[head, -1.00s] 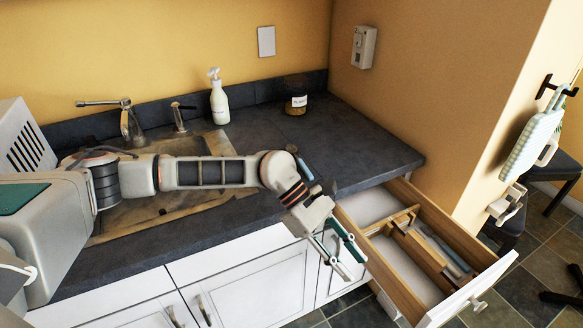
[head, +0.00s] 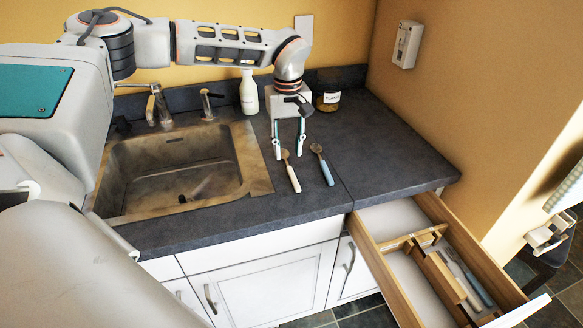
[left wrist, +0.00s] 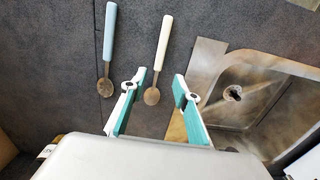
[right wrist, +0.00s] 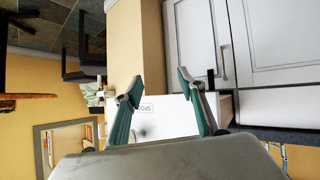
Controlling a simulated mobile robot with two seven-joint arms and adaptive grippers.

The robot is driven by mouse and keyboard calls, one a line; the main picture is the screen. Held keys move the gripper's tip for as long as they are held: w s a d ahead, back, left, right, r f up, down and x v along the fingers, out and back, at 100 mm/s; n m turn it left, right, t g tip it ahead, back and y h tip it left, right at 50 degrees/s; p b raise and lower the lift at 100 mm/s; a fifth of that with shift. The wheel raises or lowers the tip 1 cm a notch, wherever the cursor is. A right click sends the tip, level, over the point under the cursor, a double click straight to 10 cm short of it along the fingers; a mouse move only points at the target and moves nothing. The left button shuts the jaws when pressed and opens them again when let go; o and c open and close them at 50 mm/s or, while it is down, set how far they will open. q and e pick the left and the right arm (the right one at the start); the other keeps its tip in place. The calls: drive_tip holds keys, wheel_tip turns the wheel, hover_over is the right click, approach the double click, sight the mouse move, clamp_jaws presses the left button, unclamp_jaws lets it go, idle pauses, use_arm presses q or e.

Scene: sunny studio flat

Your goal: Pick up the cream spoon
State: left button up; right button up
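The cream spoon (head: 294,180) lies on the dark counter right of the sink, its bowl toward the wall. It also shows in the left wrist view (left wrist: 162,45), its bowl near the space between the fingertips. A blue-handled spoon (head: 327,173) lies beside it, to the right in the head view, and also shows in the left wrist view (left wrist: 109,40). My left gripper (head: 288,151) is open and empty, pointing down near the cream spoon's bowl; its height above the counter is unclear. My right gripper (right wrist: 159,82) is open and empty, away from the spoons.
An open drawer (head: 368,262) with a wooden divider and several utensils juts out at the right. The sink (head: 117,158) is left of the spoons. A soap bottle (head: 249,95) and a labelled jar (head: 328,102) stand at the back. The counter's right part is clear.

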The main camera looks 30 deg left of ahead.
sight(290, 168)
use_arm(q)
drive_tip(key=f, duration=0.4)
drive_tip(key=shift+d+f, duration=0.2)
drive_tip(key=shift+f, duration=0.05)
drive_tip(key=shift+w+f, duration=0.1)
drive_tip(key=shift+f, duration=0.45)
clamp_jaws()
